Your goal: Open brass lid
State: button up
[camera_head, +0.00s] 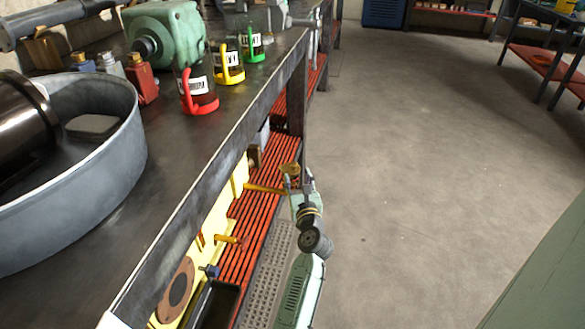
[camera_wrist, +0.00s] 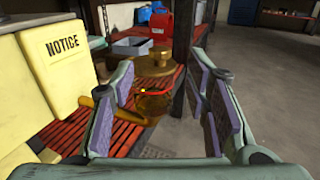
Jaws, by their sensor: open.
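The brass lid (camera_wrist: 155,64) is a round, flat, gold-coloured disc with a small knob, on top of a brass pot (camera_wrist: 152,103) on the red slatted lower shelf. In the head view a small brass disc, which looks like the same lid (camera_head: 289,168), shows at the shelf's outer edge. My gripper (camera_wrist: 164,80) is open and empty, one finger on each side of the wrist view. The lid appears between the fingers and beyond their tips, apparently untouched. In the head view my gripper (camera_head: 302,185) is small and partly hidden beside the shelf, close to the lid.
A yellow panel marked NOTICE (camera_wrist: 62,60) stands left of my gripper. A grey tray (camera_wrist: 132,46) and a red container (camera_wrist: 161,21) are behind the lid. The workbench edge (camera_head: 225,150) overhangs the slatted shelf (camera_head: 262,205). Open floor (camera_head: 420,150) lies to the right.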

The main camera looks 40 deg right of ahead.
aim_at(295, 168)
jog(key=x, duration=0.7)
jog(key=shift+w+b, duration=0.1)
jog(key=shift+b, duration=0.2)
jog(key=shift+c, duration=0.5)
